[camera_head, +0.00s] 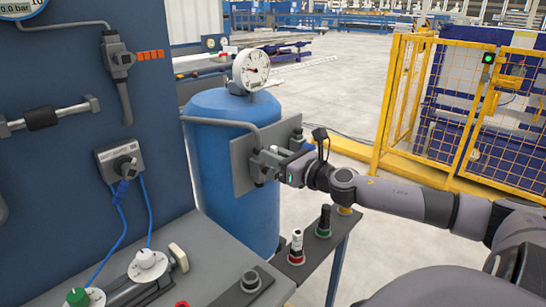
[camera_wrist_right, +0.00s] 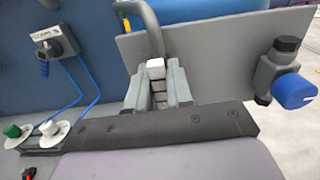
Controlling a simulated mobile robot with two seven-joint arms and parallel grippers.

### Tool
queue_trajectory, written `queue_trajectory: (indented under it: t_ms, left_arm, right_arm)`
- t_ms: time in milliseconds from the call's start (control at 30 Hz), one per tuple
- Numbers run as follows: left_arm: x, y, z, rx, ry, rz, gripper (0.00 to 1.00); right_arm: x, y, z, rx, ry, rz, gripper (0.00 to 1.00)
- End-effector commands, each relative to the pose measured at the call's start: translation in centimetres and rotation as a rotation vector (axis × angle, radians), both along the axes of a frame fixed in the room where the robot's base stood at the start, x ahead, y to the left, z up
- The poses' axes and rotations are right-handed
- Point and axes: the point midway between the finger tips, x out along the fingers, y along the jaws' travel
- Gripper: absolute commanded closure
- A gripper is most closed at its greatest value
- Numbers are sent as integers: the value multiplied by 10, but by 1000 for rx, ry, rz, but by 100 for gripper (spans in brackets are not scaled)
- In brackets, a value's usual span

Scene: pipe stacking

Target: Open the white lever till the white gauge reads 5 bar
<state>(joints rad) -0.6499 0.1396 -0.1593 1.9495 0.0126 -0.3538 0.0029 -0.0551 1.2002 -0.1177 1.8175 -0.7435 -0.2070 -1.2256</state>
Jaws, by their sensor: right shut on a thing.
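The white gauge (camera_head: 250,70) stands on top of the blue tank; its needle is too small to read with certainty. My right gripper (camera_head: 266,163) is at the grey panel in front of the tank. In the right wrist view its fingers (camera_wrist_right: 164,92) are closed around the white lever (camera_wrist_right: 156,68), whose pale end shows between them. The lever sits below a grey pipe (camera_wrist_right: 150,30) on the panel. Most of the lever is hidden by the fingers. My left gripper is not in view.
The grey panel (camera_head: 241,170) also carries a blue-knobbed valve (camera_wrist_right: 296,91). A bench with green (camera_head: 77,297) and white (camera_head: 147,258) knobs stands at the lower left. A shelf holds a red-based (camera_head: 296,247) and a green-based (camera_head: 323,222) item. A yellow fence (camera_head: 400,95) stands at the right.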

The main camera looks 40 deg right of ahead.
Motion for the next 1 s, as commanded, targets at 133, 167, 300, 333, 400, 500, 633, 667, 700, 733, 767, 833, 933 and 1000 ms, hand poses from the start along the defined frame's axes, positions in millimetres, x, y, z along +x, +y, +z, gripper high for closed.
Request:
queue_trajectory:
  t_ms: [133,167,300,333,400,500,633,667,700,733,767,833,933,1000]
  left_arm:
    - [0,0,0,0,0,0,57]
    - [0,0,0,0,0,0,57]
    - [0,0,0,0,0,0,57]
    - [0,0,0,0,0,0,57]
    - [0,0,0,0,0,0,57]
    - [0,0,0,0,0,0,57]
    - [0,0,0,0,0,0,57]
    - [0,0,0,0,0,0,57]
    - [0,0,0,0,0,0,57]
    - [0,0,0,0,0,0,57]
    - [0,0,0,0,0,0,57]
    - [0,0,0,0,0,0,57]
    - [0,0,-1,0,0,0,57]
    - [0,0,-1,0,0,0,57]
  right_arm:
    - [0,0,1,-16,-3,1,100]
    - [0,0,1,-17,-3,1,100]
    - [0,0,1,-19,-3,1,100]
    - [0,0,1,-20,-4,1,100]
    - [0,0,1,-20,-4,2,100]
    - [0,0,1,-20,-4,2,63]
    - [0,0,1,-18,-2,1,58]
    - [0,0,1,-17,-2,1,58]
    - [0,0,0,-16,-2,1,58]
    - [0,0,0,-16,-2,1,58]
    - [0,0,0,-15,-2,1,58]
    - [0,0,0,-15,-2,1,58]
    - [-2,0,-1,-13,-1,0,58]
    - [-4,-1,-1,-13,0,0,58]
